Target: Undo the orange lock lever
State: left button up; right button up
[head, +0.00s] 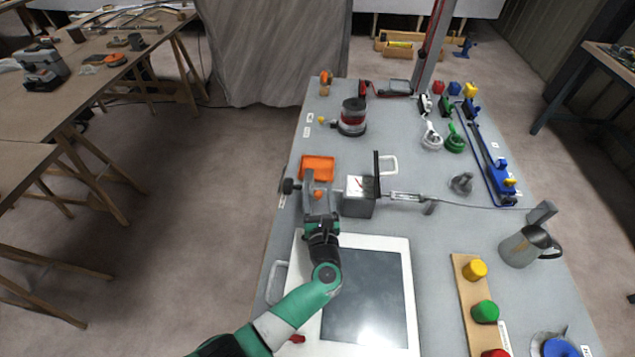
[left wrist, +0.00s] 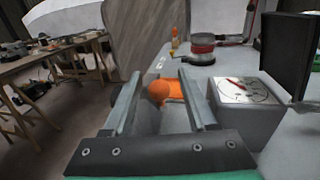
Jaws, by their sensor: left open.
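The orange lock lever (head: 318,165) is at the left edge of the grey bench, beside the gauge box (head: 358,200). A small rounded orange end (head: 318,194) shows between the fingers of my left gripper (head: 318,182). In the left wrist view the orange lever (left wrist: 172,90) appears between the two fingers of the left gripper (left wrist: 160,88), its rounded end towards me. The fingers stand apart with gaps on both sides. I cannot tell how far the fingertips reach past the lever. The lever's pivot is hidden. My right gripper is not in view.
The gauge box, with a dial on top, stands close to the right of the left gripper, with a black upright plate (head: 376,172) behind it. A white-framed dark panel (head: 366,300) lies under my left arm. A red-and-black reel (head: 352,117) stands farther back.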

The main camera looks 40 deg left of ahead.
pick_arm(q)
jog(key=p+v, duration=0.1)
jog(key=v, duration=0.8)
jog(key=shift+s+d+p, duration=0.1)
jog(key=shift+p, duration=0.2)
